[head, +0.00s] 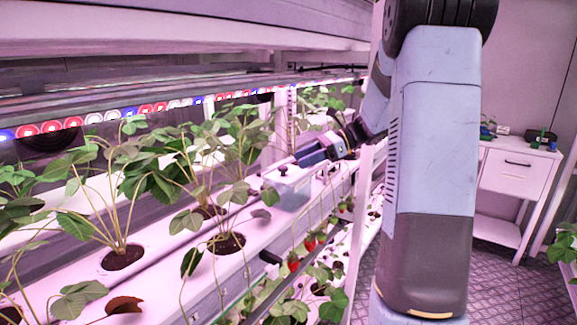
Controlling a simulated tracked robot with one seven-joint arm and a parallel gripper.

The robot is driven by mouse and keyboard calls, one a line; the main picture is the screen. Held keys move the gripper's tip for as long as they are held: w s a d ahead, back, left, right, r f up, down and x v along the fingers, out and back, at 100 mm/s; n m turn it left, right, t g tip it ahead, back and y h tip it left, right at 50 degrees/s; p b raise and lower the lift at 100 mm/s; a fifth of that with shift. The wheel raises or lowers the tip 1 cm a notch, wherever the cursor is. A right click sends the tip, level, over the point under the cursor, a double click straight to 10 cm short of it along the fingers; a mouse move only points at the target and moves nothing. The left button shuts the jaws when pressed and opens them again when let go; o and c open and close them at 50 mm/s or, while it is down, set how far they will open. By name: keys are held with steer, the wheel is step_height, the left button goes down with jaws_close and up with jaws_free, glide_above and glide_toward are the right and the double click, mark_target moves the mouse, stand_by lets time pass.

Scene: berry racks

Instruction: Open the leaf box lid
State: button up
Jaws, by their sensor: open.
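A small pale grey box (287,192) sits on the rack's front channel, near the middle of the head view. It looks like the leaf box. Its lid (289,178) lies flat on top and appears closed, with a small dark knob (283,170). My gripper (303,158) is just above and to the right of the knob, its blue fingers pointing left toward it. The gripper is open and holds nothing that I can see. Whether a finger touches the lid or knob is too small to tell.
Strawberry plants (122,250) grow in the white channels (170,283) left of the box, with leaves close to it. Red berries (293,262) hang below the front edge. An LED strip (95,117) runs behind. A white cabinet (513,177) stands at the right beyond open floor (505,285).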

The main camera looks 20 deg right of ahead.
mark_target(285, 166)
steer(key=shift+x, duration=2.6)
jaws_close()
